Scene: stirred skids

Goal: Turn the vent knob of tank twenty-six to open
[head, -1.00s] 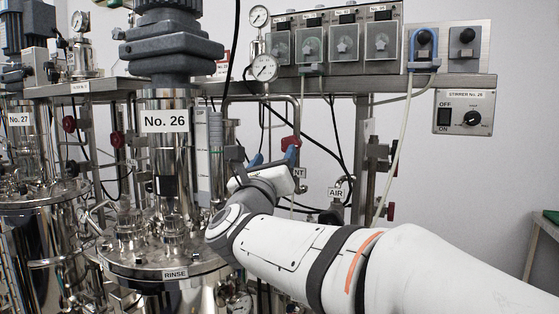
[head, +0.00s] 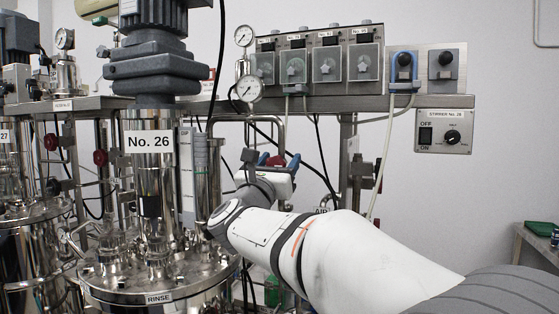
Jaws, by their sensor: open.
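Tank twenty-six (head: 152,192) is a steel vessel labelled No. 26, left of centre. My gripper (head: 278,158) has blue fingertips, one to the left and one to the right of the red knob in the picture. The jaws are open. I cannot tell whether the fingers touch the knob or how far they reach around it.
Two pressure gauges (head: 246,62) and hanging hoses stand above my gripper. A row of pumps (head: 327,62) sits on the shelf, with the stirrer No. 26 box (head: 444,131) below right. Another dark red knob (head: 100,157) is left of the tank.

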